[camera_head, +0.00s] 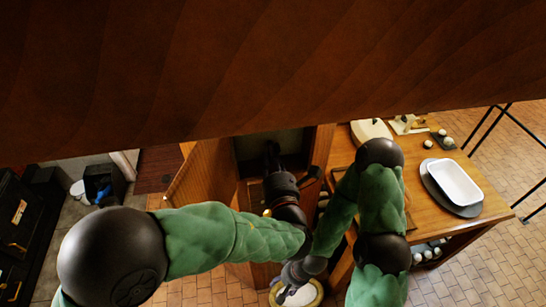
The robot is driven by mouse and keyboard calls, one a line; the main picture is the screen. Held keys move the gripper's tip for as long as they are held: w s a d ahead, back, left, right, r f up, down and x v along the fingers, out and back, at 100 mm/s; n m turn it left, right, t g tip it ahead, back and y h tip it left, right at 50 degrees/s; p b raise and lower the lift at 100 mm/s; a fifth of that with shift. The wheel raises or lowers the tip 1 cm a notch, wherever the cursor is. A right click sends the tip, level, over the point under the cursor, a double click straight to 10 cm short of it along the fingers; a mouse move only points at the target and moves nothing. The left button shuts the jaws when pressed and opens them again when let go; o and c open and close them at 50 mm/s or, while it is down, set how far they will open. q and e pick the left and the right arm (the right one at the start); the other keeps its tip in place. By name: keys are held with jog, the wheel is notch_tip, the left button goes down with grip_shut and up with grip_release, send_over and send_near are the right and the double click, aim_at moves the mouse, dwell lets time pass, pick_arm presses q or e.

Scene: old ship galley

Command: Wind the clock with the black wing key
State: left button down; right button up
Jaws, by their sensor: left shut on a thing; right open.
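My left gripper (273,155) reaches into an open wooden cabinet (205,182), in front of its dark interior. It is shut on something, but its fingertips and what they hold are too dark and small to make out. My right gripper (285,291) is open, low in the picture and over a round white thing with a yellow rim (316,295). This round thing may be the clock; the bottom edge cuts it off and my gripper covers part of it. I cannot make out the black wing key.
A large dark wooden panel (270,70) fills the top of the view. A wooden table (425,180) at right bears a white dish (455,181) on a grey oval plate and small items. A black bin (103,183) stands at left.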

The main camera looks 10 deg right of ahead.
pick_arm(q)
jog(key=m, duration=0.4)
jog(key=shift+s+d+m, duration=0.1)
jog(key=shift+d+m, duration=0.1)
jog(key=shift+m, duration=0.2)
jog(key=m, duration=0.5)
jog(key=shift+f+m, duration=0.3)
jog(key=shift+f, duration=0.1)
jog(key=m, duration=0.4)
jog(key=shift+f, duration=0.2)
jog(key=m, duration=0.6)
jog(key=c, duration=1.4)
grip_release()
jog(key=shift+o, duration=0.2)
jog(key=shift+r, duration=0.1)
jog(key=s, duration=0.6)
jog(key=shift+r, duration=0.35)
